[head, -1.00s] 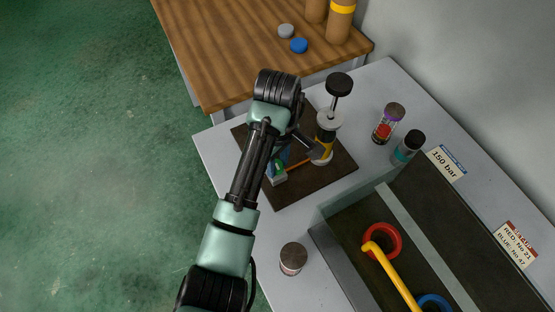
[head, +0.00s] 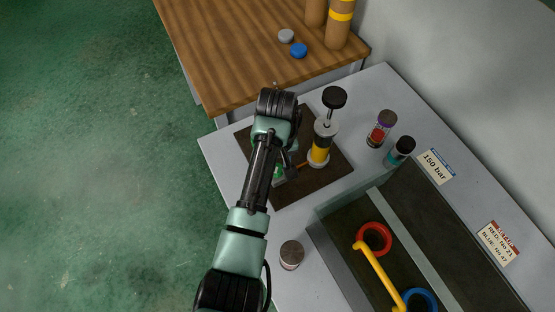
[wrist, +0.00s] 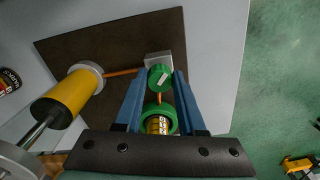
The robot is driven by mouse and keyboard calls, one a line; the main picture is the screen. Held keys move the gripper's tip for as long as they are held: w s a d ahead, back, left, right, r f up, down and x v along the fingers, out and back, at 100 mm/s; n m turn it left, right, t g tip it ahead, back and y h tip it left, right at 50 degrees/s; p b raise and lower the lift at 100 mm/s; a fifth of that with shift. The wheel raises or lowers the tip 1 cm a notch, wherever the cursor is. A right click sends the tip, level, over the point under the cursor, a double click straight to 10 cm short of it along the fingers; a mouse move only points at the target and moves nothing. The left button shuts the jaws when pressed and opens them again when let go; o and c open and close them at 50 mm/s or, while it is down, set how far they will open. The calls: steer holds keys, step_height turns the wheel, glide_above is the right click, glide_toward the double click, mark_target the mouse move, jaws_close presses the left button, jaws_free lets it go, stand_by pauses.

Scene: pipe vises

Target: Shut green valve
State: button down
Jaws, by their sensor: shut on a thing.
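The green valve (wrist: 160,79) is a round green knob with a white mark, by a grey block on a dark brown board (wrist: 120,42). My gripper (wrist: 161,74) has its two blue fingers on either side of this knob and is shut on it. A green-rimmed round part with a yellow label (wrist: 158,123) sits between the fingers nearer the wrist camera. In the head view my arm hides most of the valve; only a bit of green (head: 279,172) shows. A thin orange pipe (wrist: 122,72) leads from the block to a yellow pump cylinder (wrist: 69,98).
The pump (head: 320,148) with its black knob stands close right of my gripper. Two small jars (head: 400,151) stand farther right. A lidded jar (head: 291,255) stands at the front. A wooden table (head: 240,50) lies behind.

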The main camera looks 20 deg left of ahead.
steer(key=m+p, duration=0.2)
steer(key=m, duration=0.3)
steer(key=shift+r+m+p, duration=0.1)
steer(key=shift+m+p, duration=0.2)
steer(key=shift+p, duration=0.05)
steer(key=shift+a+m+p, duration=0.1)
steer(key=shift+m+p, duration=0.55)
steer(key=shift+m, duration=1.45)
steer(key=c, duration=0.5)
jaws_free()
step_height(320, 180, up, 13)
